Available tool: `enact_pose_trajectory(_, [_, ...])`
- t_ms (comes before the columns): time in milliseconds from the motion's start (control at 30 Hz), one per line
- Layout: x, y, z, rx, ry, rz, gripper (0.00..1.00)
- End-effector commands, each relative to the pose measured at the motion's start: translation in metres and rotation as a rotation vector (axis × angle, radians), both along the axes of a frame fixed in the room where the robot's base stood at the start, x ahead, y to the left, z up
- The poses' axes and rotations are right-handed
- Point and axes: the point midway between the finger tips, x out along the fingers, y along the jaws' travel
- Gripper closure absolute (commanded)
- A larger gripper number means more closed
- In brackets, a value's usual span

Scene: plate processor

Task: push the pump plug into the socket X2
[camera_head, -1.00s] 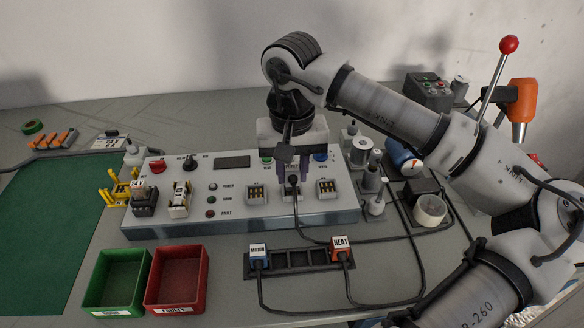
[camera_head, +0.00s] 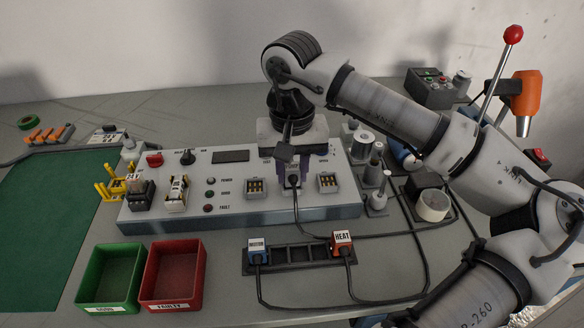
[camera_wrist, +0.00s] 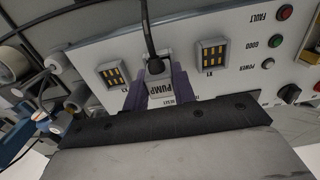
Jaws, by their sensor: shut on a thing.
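My gripper (camera_head: 292,172) has purple fingers shut on the pump plug (camera_head: 292,181). The plug is a light block with a black cable and a "PUMP" label, read in the wrist view (camera_wrist: 162,92). I hold it at the front panel, between two open sockets with gold contacts: the left socket (camera_head: 256,188) and the right socket (camera_head: 328,183). They also show in the wrist view, one at the right (camera_wrist: 213,52) and one at the left (camera_wrist: 114,74). The middle socket X2 is hidden under the plug and fingers. I cannot tell how deep the plug sits.
The blue motor plug (camera_head: 257,256) and the red heat plug (camera_head: 341,243) stand in a black rack (camera_head: 299,265), with cables looping across the table. A green bin (camera_head: 108,282) and a red bin (camera_head: 172,278) are at front left. Bottles (camera_head: 377,199) stand right of the panel (camera_head: 225,215).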

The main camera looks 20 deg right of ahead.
Motion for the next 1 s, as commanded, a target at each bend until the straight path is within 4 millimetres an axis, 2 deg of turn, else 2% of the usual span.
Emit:
enact_pose_trajectory(267, [0.000,0.000,-0.001,0.000,0.001,0.000,0.98])
enact_pose_trajectory(300, [0.000,0.000,-0.001,0.000,0.001,0.000,0.69])
enact_pose_trajectory(467, [0.000,0.000,-0.001,0.000,0.000,0.000,0.49])
enact_pose_trajectory(767, [0.000,0.000,0.000,0.000,0.000,0.000,0.49])
enact_pose_trajectory(867, [0.000,0.000,0.009,-0.001,-0.001,-0.001,0.49])
enact_pose_trajectory(1000, [0.001,0.000,0.033,-0.001,-0.002,-0.001,0.49])
